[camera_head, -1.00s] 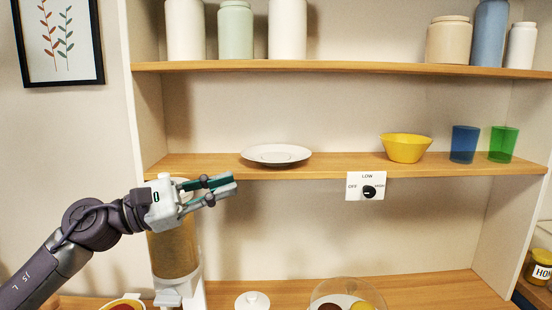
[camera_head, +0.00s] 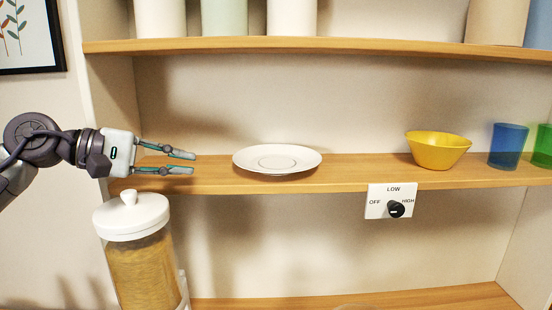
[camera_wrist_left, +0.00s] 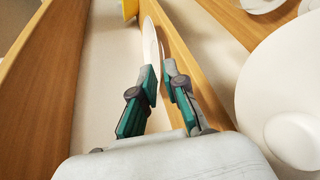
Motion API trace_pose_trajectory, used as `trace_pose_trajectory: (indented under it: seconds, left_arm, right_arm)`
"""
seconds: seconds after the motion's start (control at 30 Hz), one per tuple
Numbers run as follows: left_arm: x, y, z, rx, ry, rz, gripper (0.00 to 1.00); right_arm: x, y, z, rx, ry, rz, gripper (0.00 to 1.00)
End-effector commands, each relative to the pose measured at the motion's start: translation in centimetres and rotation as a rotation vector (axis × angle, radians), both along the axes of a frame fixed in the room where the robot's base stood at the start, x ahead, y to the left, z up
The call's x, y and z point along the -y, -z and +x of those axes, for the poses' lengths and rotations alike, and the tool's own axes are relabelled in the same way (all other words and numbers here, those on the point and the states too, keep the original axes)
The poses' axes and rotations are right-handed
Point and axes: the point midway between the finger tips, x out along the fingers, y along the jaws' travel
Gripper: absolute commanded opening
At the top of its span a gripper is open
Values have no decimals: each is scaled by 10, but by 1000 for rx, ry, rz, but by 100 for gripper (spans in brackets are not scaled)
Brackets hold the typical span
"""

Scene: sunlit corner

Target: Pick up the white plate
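The white plate (camera_head: 277,160) lies flat on the middle wooden shelf, left of its centre. My left gripper (camera_head: 193,163) is level with it, to its left, with its fingers pointing right toward the rim. The fingers are apart, and a gap of bare shelf shows between the tips and the plate. In the left wrist view the plate (camera_wrist_left: 150,45) appears nearly edge-on, just ahead of the open left gripper (camera_wrist_left: 160,70). Nothing is held. My right gripper is not in view.
A yellow bowl (camera_head: 438,150), a blue cup (camera_head: 507,146) and a green cup (camera_head: 543,146) stand farther right on the shelf. A white-lidded jar (camera_head: 132,217) is below the left gripper. A dial panel (camera_head: 391,201) hangs on the shelf edge. The upper shelf (camera_head: 350,45) holds jars.

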Motion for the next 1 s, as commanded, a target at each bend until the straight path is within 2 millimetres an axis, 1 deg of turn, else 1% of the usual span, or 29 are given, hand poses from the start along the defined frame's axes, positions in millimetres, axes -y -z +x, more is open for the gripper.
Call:
trace_pose_trajectory:
  seconds: [0.03,0.2,0.33,0.47,0.57,0.73,0.8,0.9,1.0]
  left_arm:
    - [9,-1,2,-1,5,1,12]
    - [41,7,13,-2,5,1,12]
    - [60,15,21,-2,4,-1,12]
    - [69,19,24,-1,2,-1,12]
    - [74,20,26,-3,2,-1,12]
    - [94,21,34,-3,4,0,12]
    - [103,24,37,-3,3,-1,12]
    - [113,29,41,-2,3,-2,12]
    - [117,33,43,-1,2,-2,12]
  right_arm:
    - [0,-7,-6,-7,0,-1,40]
    - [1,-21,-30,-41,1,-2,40]
    - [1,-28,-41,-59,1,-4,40]
    - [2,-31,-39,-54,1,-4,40]
    - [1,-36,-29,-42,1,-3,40]
    - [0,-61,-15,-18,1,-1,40]
    - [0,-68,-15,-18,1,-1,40]
    - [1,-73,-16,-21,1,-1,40]
    - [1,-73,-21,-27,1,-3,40]
